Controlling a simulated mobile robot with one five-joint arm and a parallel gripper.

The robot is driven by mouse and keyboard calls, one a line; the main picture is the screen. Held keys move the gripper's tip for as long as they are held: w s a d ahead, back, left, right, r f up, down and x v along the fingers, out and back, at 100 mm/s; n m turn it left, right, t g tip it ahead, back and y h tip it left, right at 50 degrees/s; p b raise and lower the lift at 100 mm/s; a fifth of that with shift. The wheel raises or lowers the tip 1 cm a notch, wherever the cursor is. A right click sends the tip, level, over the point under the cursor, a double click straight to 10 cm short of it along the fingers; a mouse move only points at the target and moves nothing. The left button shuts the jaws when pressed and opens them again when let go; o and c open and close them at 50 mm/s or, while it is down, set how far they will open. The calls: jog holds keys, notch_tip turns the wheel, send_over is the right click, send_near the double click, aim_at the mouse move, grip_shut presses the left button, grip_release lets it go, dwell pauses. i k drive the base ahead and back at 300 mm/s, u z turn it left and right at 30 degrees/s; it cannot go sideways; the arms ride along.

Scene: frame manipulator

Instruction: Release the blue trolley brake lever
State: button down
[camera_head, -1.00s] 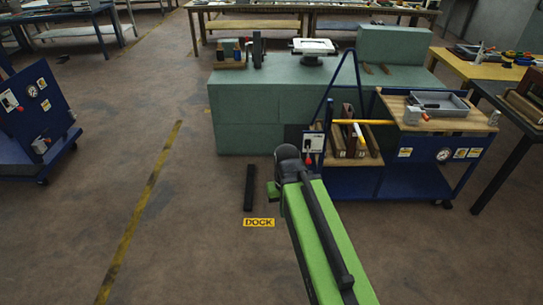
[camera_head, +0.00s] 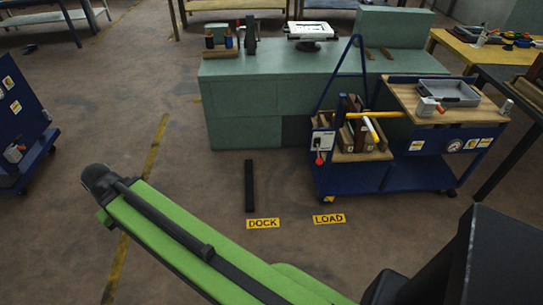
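A blue trolley (camera_head: 398,177) with a tall blue push handle stands right of centre, close against a green block bench. On its left end is a white plate (camera_head: 323,141) with a small red-tipped lever (camera_head: 319,158) below it, which looks like the brake lever; its exact setting is too small to tell. My green arm reaches across the lower left, and its dark joint is well left of the trolley. My gripper is not visible, so whether it is open or shut does not show. Nothing of my arm touches the lever.
A second blue unit (camera_head: 22,125) stands at the left edge. A black bar (camera_head: 249,186) lies on the floor near yellow DOCK (camera_head: 263,224) and LOAD (camera_head: 329,218) signs. The green bench (camera_head: 240,110) is behind. Open floor lies left of the trolley.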

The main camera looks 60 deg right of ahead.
aim_at(319, 161)
jog(key=u, duration=0.1)
jog(key=i, duration=1.8)
jog(key=z, duration=0.4)
jog(key=k, duration=0.8)
jog(key=z, duration=0.2)
jog(key=i, duration=0.95)
jog(key=u, duration=0.1)
